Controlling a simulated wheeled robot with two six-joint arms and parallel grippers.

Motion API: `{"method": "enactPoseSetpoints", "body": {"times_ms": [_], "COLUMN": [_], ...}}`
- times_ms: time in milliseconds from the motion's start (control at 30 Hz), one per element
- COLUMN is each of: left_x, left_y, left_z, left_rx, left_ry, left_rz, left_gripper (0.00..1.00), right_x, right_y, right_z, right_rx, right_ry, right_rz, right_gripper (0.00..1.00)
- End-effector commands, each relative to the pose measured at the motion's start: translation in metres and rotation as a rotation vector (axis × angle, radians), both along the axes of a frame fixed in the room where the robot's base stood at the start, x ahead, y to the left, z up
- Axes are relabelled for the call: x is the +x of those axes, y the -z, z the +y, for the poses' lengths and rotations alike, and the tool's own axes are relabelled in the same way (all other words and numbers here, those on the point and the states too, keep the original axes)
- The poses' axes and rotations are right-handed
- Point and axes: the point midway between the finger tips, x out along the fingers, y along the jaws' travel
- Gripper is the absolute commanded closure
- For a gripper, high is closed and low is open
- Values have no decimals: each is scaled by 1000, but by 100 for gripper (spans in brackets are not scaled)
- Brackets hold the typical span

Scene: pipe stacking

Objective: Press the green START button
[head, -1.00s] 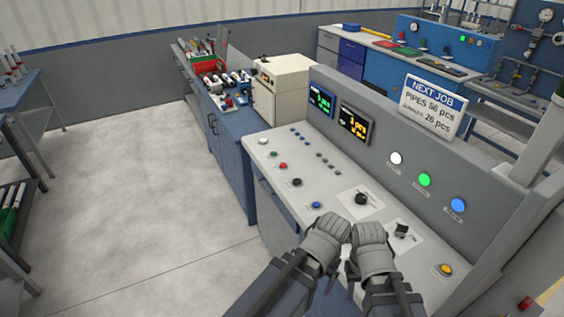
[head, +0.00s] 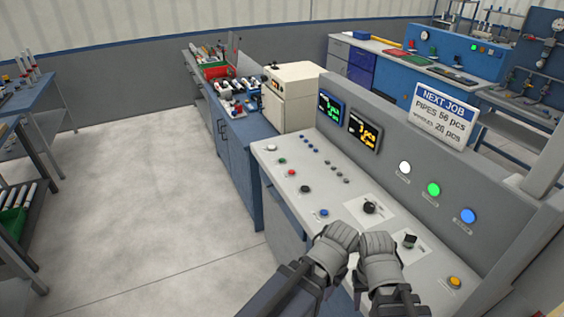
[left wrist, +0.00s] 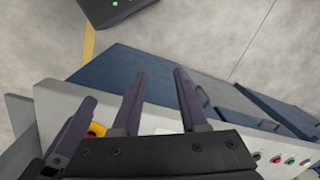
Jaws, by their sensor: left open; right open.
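A small green button (head: 282,161) sits on the left part of the sloped grey console (head: 268,150), beside a red button (head: 291,172). Its label is too small to read. The green button (left wrist: 305,162) also shows at the lower right in the left wrist view. A larger green light (head: 433,189) glows on the upright panel. My left gripper (head: 337,236) and right gripper (head: 378,245) are side by side over the console's front edge, right of and nearer than the small green button. Their fingertips are hidden in the head view. The left gripper's fingers (left wrist: 159,73) are apart and empty.
A black knob (head: 370,207), a blue button (head: 324,212) and a yellow button (head: 454,282) sit on the console. Two screens (head: 331,108) and a NEXT JOB sign (head: 442,112) stand behind. Open floor (head: 140,190) lies to the left.

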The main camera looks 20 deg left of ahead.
Motion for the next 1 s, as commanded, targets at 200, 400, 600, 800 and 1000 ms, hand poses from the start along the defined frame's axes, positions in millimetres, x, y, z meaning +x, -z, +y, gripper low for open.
{"method": "enactPoseSetpoints", "body": {"times_ms": [200, 400, 600, 800, 1000], "left_x": [0, 0, 0, 0, 0], "left_y": [0, 0, 0, 0, 0], "left_z": [0, 0, 0, 0, 0], "left_rx": [0, 0, 0, 0, 0], "left_ry": [0, 0, 0, 0, 0], "left_rz": [0, 0, 0, 0, 0], "left_gripper": [83, 100, 100, 100, 100], "right_x": [0, 0, 0, 0, 0], "right_y": [0, 0, 0, 0, 0], "right_z": [0, 0, 0, 0, 0], "right_rx": [0, 0, 0, 0, 0], "right_ry": [0, 0, 0, 0, 0], "right_rz": [0, 0, 0, 0, 0], "right_gripper": [56, 56, 56, 56, 56]}}
